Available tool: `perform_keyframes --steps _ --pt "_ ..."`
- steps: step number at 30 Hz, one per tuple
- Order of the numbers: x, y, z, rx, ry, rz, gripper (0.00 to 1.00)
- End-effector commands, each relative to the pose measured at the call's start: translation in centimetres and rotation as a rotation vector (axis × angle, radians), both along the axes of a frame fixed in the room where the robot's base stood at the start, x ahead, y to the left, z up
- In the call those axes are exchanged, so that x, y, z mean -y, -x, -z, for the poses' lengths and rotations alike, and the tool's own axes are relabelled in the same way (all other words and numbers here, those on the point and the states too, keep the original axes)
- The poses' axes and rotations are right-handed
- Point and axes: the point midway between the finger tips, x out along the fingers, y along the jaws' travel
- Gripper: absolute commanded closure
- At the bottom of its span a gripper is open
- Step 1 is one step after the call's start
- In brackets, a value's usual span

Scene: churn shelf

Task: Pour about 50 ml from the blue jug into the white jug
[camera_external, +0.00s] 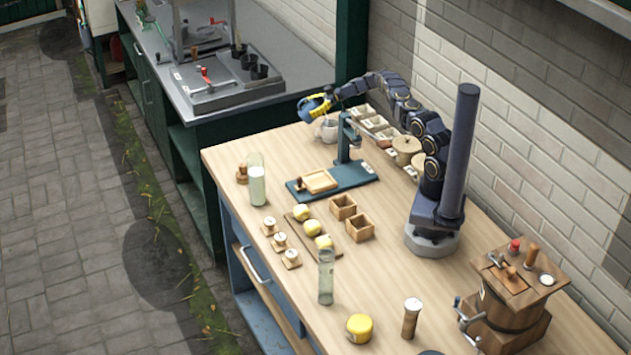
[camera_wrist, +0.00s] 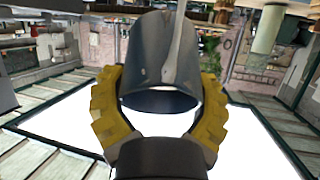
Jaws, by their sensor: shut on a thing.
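The blue jug (camera_external: 308,109) is held in the air at the far end of the table, and it looks tilted. My gripper (camera_external: 321,101) has yellow fingers shut around it. In the wrist view the blue jug (camera_wrist: 150,50) looks grey-blue and scuffed, with my gripper's fingers (camera_wrist: 158,86) on either side of it. The white jug (camera_external: 329,131) stands on the table just below and slightly right of the blue jug, partly hidden. I cannot see the level in either jug, or whether any liquid is flowing.
A green press stand (camera_external: 343,148) stands close in front of the white jug. Small wooden boxes (camera_external: 375,123) lie to its right. A glass bottle of milk (camera_external: 257,182), butter balls (camera_external: 301,212) and a wooden churn (camera_external: 512,310) are nearer. The table's far edge is close.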

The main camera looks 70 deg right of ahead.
Motion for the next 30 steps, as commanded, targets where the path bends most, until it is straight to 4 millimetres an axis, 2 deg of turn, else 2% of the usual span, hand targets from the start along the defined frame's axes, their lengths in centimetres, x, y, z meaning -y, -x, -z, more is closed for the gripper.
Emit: perform_keyframes --steps 30 --pt "0.4 0.2 -1.3 0.067 -0.041 -0.002 0.67"
